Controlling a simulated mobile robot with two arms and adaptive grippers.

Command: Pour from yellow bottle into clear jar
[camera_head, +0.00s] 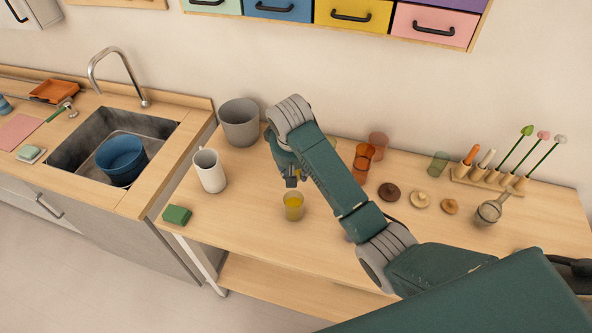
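A small clear jar (293,206) with yellow contents stands upright on the wooden table, left of the middle. My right arm reaches in from the right, and my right gripper (290,180) is just above and behind this jar. The arm hides most of the gripper, so whether it is open or shut on something does not show. A small yellow patch shows at the gripper's lower end; I cannot tell what it belongs to. No yellow bottle can be made out clearly. My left gripper is not in view.
Orange (362,160) and green (438,164) cups, round lids (420,199) and a glass vessel (489,212) are right. The table's front left is mostly clear.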

